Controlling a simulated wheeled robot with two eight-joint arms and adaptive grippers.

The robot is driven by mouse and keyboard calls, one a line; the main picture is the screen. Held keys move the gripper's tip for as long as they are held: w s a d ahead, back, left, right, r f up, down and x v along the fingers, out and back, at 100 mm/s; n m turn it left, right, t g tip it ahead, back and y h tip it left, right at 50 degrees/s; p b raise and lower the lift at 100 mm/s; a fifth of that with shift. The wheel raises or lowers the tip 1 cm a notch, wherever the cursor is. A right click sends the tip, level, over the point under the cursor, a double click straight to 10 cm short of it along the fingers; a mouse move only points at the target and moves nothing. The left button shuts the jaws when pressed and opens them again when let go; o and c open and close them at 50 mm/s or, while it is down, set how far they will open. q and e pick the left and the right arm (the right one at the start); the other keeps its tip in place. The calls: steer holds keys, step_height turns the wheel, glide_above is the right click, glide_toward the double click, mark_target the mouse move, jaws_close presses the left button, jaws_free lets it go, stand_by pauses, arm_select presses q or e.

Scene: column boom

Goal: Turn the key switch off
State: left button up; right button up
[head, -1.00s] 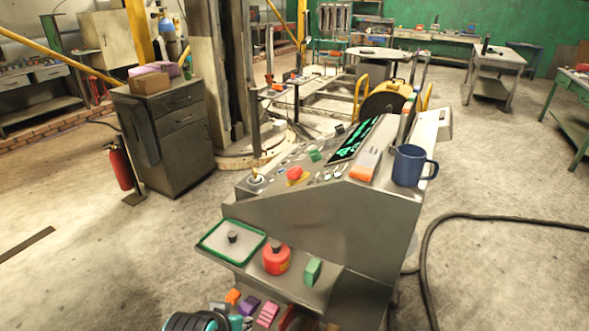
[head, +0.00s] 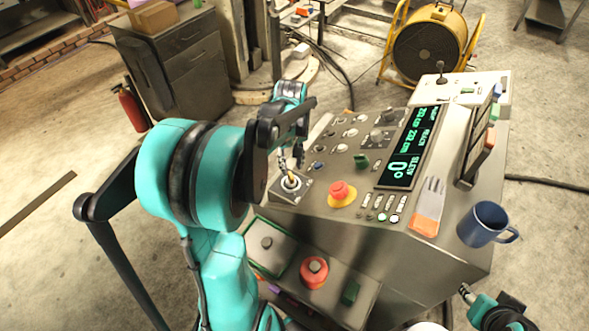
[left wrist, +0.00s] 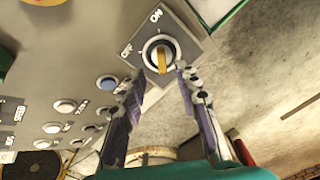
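The key switch (head: 290,182) is a round silver knob with a yellow handle on a square grey plate, at the panel's near left corner. In the left wrist view the key switch (left wrist: 161,55) shows OFF at left and ON above, and its handle lines up with ON. My left gripper (head: 291,160) is over the switch. In the left wrist view my left gripper (left wrist: 163,72) is open, its fingers apart on either side just short of the handle, with nothing between them. My right gripper (head: 466,290) is at the lower right, away from the switch; its fingers are too small to judge.
A red mushroom button (head: 339,190) is right of the switch, with a display (head: 407,147) beyond it.

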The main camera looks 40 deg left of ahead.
mark_target(291, 175)
arm_select(q)
step_height(291, 175, down, 5)
steer(key=shift+s+d+f+b, duration=0.1)
steer(key=shift+b, duration=0.45)
steer(key=shift+f, duration=0.2)
steer(key=shift+s, duration=0.1)
